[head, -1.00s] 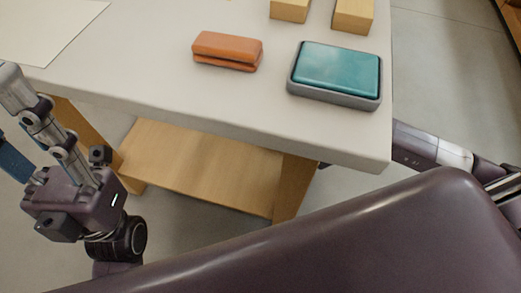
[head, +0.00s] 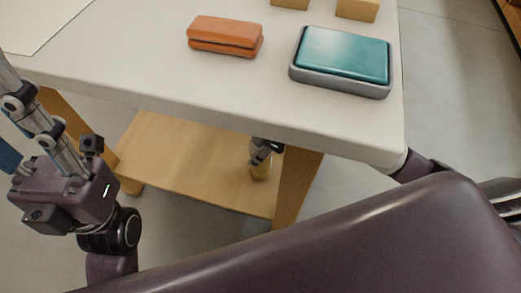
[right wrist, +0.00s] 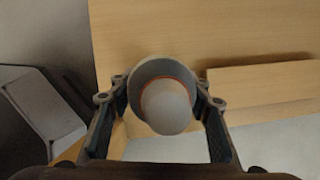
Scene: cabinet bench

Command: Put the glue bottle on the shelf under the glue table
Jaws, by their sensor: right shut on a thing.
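The glue table (head: 200,105) has a pale top and wooden legs. Its wooden shelf (head: 190,160) shows below the top. My right gripper (head: 265,150) is under the table top near the shelf's right end, shut on the glue bottle (head: 260,171). The bottle looks upright over the shelf; I cannot tell whether it touches the board. In the right wrist view the bottle (right wrist: 166,108) is seen end-on between the fingers, with a pale round tip and an orange ring. My left gripper (head: 38,122) is at the left edge, its fingertips cut off.
An orange stapler-like block (head: 225,36) and a teal pad in a grey tray (head: 342,57) lie on the table top. Wooden blocks (head: 357,9) and a white sheet (head: 35,20) are farther back. A table leg (head: 298,185) stands close right of the bottle. The shelf's left part is clear.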

